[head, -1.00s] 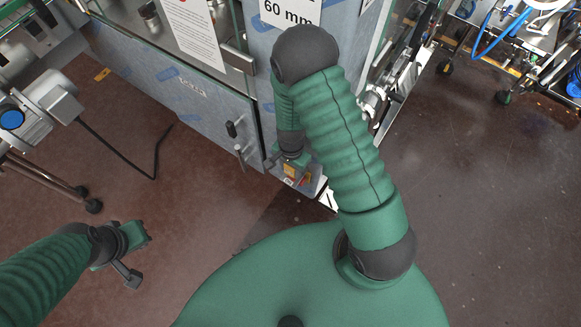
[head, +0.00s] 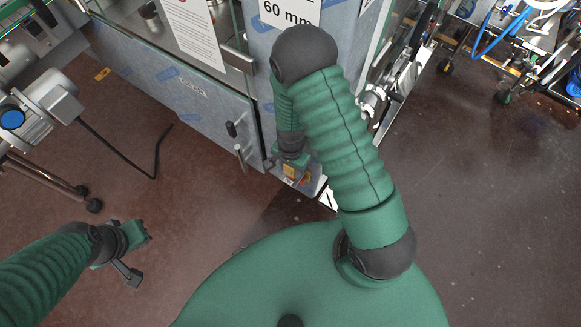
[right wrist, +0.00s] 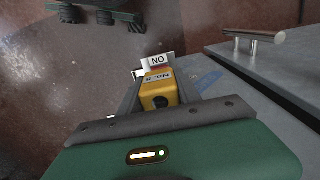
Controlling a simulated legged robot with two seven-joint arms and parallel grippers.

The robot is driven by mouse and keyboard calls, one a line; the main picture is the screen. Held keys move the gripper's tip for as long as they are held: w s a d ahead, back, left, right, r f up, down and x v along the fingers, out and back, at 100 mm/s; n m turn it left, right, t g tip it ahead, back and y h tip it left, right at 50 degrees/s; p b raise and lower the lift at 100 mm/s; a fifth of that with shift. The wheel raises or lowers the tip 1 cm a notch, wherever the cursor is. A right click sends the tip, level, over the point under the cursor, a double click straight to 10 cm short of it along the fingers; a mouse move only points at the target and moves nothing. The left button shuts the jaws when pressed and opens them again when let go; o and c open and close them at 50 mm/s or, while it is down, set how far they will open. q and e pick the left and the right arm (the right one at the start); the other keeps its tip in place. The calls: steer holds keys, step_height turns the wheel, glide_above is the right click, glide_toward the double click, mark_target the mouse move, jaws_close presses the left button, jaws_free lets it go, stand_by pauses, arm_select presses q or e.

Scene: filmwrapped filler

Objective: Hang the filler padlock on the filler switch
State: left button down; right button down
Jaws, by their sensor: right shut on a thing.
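My right gripper (head: 289,165) is low beside the front corner of the machine, partly hidden by my own arm in the head view. In the right wrist view its dark fingers are shut on a yellow block (right wrist: 158,91), which I take for the filler padlock. The block has a dark round spot on its near face and a pale lettered strip on top. Its shackle is hidden. A white label with upside-down lettering (right wrist: 157,60) shows just beyond it. Red and yellow parts (head: 303,182), likely the filler switch, show below the gripper. My left gripper (head: 138,250) hangs empty over the floor.
The film-wrapped filler cabinet (head: 195,100) stands ahead, with a handle (head: 240,157) on its door. A motor unit on legs (head: 45,105) stands at left with a black cable. The floor (head: 470,210) at right is clear.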

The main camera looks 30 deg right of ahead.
mark_target(291, 174)
steer(key=shift+f+b, duration=1.7)
steer(key=shift+f, duration=0.5)
steer(key=c, duration=0.8)
jaws_free()
steer(key=shift+o, duration=0.2)
step_height(291, 174, up, 16)
steer(key=shift+p, duration=1.15)
steer(key=shift+r, duration=0.4)
